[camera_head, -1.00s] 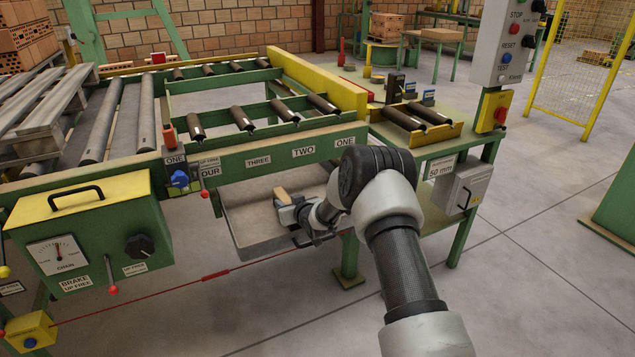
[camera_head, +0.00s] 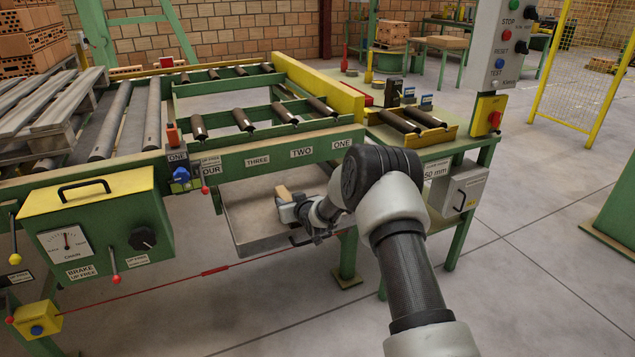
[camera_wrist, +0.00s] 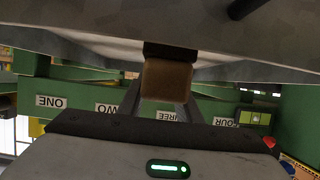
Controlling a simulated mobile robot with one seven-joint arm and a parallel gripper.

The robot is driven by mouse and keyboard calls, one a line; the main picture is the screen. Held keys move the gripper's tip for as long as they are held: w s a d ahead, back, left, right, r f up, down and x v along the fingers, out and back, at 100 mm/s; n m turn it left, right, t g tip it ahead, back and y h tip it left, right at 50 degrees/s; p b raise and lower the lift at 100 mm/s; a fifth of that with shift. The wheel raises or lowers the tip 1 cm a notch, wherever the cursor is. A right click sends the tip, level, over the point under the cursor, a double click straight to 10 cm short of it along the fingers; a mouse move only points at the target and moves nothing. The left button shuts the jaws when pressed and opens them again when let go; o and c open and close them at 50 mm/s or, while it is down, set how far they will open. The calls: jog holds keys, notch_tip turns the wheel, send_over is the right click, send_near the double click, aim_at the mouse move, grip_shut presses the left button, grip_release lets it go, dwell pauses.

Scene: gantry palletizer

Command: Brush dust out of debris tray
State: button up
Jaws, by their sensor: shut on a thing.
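The debris tray (camera_head: 262,246) is a shallow grey metal tray hanging under the green conveyor frame. Its floor looks pale, but I cannot make out the dust on it. My gripper (camera_head: 287,203) is over the right part of the tray, shut on a tan wooden block that looks like the brush (camera_head: 283,191). In the wrist view the brush (camera_wrist: 167,80) sits between the fingers, with a dark strip at its upper end against the grey tray (camera_wrist: 225,25). Whether the bristles touch the tray floor is hard to tell.
The frame beam (camera_head: 265,158) with number labels runs just above the tray. A green leg (camera_head: 347,258) stands right of it. A red cable (camera_head: 215,271) crosses low in front. A yellow-topped brake box (camera_head: 95,225) is at left. The floor in front is clear.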

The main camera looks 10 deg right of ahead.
jog(key=shift+r+p, duration=0.6)
jog(key=shift+r, duration=2)
